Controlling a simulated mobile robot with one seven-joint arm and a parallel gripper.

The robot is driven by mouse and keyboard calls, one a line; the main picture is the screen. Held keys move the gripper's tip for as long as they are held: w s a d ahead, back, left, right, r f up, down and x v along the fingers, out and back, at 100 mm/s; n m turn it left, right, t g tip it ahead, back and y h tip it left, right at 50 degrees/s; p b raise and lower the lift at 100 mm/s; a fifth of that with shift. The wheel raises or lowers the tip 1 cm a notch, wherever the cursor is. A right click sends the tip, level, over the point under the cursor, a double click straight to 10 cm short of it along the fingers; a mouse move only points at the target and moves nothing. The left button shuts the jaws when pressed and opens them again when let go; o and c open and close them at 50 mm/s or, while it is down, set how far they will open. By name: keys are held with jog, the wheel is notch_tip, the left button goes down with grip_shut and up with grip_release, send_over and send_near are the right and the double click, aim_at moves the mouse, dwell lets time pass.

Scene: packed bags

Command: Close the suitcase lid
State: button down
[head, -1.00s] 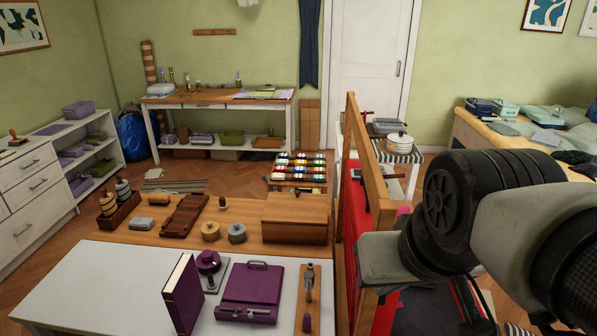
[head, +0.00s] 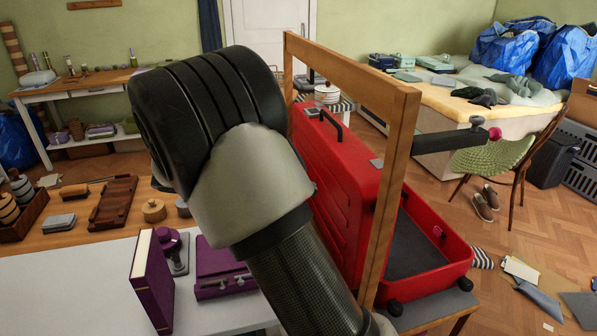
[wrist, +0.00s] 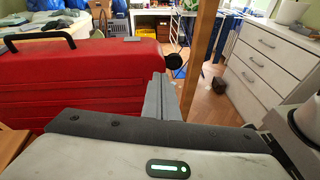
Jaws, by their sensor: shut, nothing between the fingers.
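The red suitcase stands open in the head view. Its lid (head: 342,190) is raised steeply, with a black handle (head: 331,123) at the top. The suitcase base (head: 452,250) has a dark grey lining and lies to the right of the lid. In the wrist view a broad red face of the suitcase (wrist: 80,80) fills the left side, with the handle above it. My gripper (wrist: 158,82) is shut and empty, at the right end of that red face. I cannot tell whether it touches the suitcase. My arm hides part of the lid in the head view.
A wooden frame (head: 390,200) stands upright in front of the suitcase; its post (wrist: 202,50) is beyond my gripper. A dark bar (head: 445,142) juts out beside it. A white table (head: 70,275) holds purple things. A chair (head: 500,155) stands at the right, with shoes and papers on the floor.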

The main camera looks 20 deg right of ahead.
jog(key=w+a+f+n+t+h+b, duration=0.1)
jog(key=w+a+f+n+t+h, duration=0.1)
jog(key=w+a+f+n+h, duration=0.15)
jog(key=b, duration=0.2)
send_near(375, 170)
jog(key=shift+w+d+f+m, duration=0.2)
jog(key=shift+w+f+m, duration=0.1)
jog(key=shift+f+m, duration=0.2)
jog(key=shift+d, duration=0.1)
jog(key=shift+d+r, duration=0.2)
jog(key=d+r+y+p, duration=0.1)
jog(key=d+p, duration=0.1)
jog(key=d, duration=0.1)
jog(key=d+r+y+p, duration=0.1)
jog(key=d+p, duration=0.1)
jog(key=d, duration=0.1)
jog(key=d+r+y+p, duration=0.1)
jog(key=d+p, duration=0.1)
jog(key=d, duration=0.1)
jog(key=shift+s+r+g, duration=0.1)
jog(key=shift+s+g, duration=0.05)
jog(key=shift+g, duration=0.15)
jog(key=r+p+x, duration=0.1)
jog(key=x, duration=0.6)
jog(key=shift+d, duration=0.4)
jog(key=shift+w+a+f, duration=0.1)
jog(key=shift+w, duration=0.1)
